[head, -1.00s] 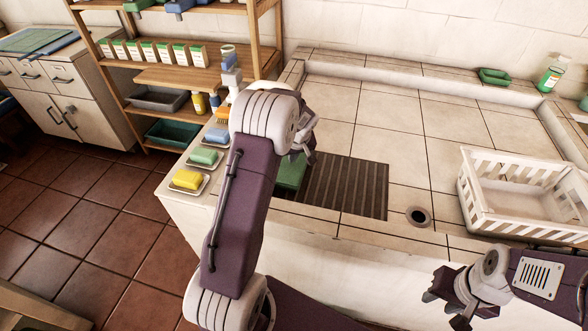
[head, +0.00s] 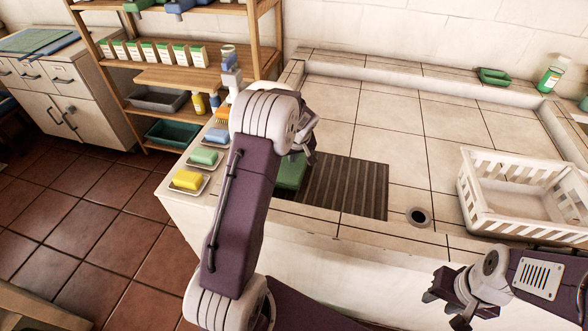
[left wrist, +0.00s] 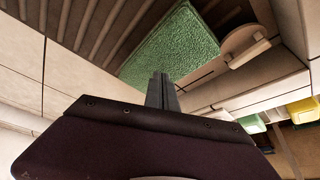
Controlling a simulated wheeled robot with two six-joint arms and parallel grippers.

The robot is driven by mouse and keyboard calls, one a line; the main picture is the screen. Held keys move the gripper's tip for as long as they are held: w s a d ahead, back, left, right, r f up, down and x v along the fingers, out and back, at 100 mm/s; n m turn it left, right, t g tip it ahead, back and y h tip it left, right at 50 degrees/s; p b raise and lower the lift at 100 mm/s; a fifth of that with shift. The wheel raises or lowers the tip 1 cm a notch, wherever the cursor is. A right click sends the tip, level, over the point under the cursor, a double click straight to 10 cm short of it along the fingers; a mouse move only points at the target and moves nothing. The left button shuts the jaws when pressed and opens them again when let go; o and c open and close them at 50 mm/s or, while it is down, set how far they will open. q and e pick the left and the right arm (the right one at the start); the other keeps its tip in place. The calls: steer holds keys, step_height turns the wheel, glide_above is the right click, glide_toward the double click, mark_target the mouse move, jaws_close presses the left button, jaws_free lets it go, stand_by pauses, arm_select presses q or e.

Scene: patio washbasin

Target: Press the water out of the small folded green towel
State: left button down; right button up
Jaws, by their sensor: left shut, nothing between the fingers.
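The small folded green towel (head: 291,174) lies on the counter at the left end of the dark ribbed drain board (head: 345,187). My left arm hides part of it in the head view. In the left wrist view the towel (left wrist: 172,48) is a textured green slab beside the ribs. My left gripper (head: 304,152) is over the towel, with its fingers (left wrist: 161,88) shut together and empty. Their tips meet the towel's edge in the wrist view; I cannot tell whether they touch it. My right gripper (head: 448,300) is open and empty in front of the counter.
A white basket (head: 515,205) stands at the right of the counter, near a round drain hole (head: 418,216). Yellow (head: 187,179), green (head: 204,157) and blue soaps on dishes line the left edge. The tiled counter behind the ribs is clear.

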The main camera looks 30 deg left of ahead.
mark_target(293, 166)
arm_select(q)
steer(key=shift+f+b, duration=0.6)
steer(key=shift+f, duration=0.1)
stand_by(0.6)
steer(key=shift+s+f+b, duration=0.2)
steer(key=shift+f+b, duration=0.05)
steer(key=shift+b, duration=0.15)
stand_by(1.1)
steer(key=shift+s+d+f, duration=0.1)
stand_by(1.3)
step_height(293, 166, up, 8)
steer(key=p, duration=0.6)
steer(key=shift+w+r, duration=0.25)
